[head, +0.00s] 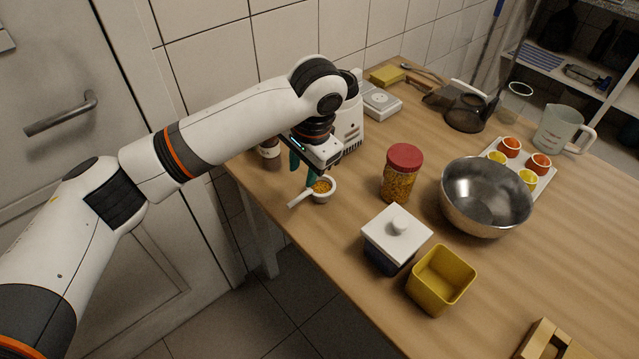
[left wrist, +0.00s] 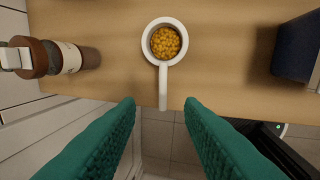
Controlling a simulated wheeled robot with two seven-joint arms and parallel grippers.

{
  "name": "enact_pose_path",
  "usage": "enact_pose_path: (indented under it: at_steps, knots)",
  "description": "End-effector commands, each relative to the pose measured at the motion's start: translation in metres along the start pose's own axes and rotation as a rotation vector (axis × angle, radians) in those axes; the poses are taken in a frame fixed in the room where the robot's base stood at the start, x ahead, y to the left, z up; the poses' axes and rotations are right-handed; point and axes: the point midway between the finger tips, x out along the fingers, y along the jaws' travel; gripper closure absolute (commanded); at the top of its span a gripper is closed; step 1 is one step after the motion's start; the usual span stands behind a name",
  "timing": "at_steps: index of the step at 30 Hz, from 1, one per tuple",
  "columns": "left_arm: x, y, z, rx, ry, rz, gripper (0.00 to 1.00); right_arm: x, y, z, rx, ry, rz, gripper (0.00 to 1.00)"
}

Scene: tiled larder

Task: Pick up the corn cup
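The corn cup (head: 325,197) is a small white cup with a straight handle, filled with yellow corn. It stands upright near the table's left edge in the head view. In the left wrist view the cup (left wrist: 163,78) is at the top middle, its handle pointing down toward me. My left gripper (head: 304,170) is close beside the cup, above the table edge. Its green fingers (left wrist: 160,104) are open with nothing gripped. The handle's end appears between the fingertips in the wrist view; I cannot tell whether they are at the same height. My right gripper is not in view.
A red-lidded corn jar (head: 402,174), a white-lidded dark blue jar (head: 397,236), a yellow container (head: 440,279) and a metal bowl (head: 486,198) stand to the right. A brown jar (head: 270,153) and a white appliance (head: 349,122) are near the wall.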

Motion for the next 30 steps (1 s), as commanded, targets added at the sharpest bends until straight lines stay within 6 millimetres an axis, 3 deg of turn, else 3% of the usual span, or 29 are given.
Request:
enact_pose_path:
  at_steps: [4, 8, 14, 22, 30]
  knots:
    - [0.030, 0.000, -0.001, -0.002, 0.004, -0.002, 0.66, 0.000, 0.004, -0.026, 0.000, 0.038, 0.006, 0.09]
    - [0.047, 0.000, 0.000, -0.001, 0.002, -0.001, 0.66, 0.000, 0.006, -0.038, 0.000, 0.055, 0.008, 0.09]
    - [0.061, 0.000, 0.000, -0.001, 0.001, -0.001, 0.66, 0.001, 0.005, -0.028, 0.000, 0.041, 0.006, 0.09]
    - [0.100, -0.002, 0.002, 0.000, 0.002, -0.001, 0.66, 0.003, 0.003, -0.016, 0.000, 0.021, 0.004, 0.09]
    - [0.106, -0.002, 0.003, 0.001, -0.001, -0.001, 0.66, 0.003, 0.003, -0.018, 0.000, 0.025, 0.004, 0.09]
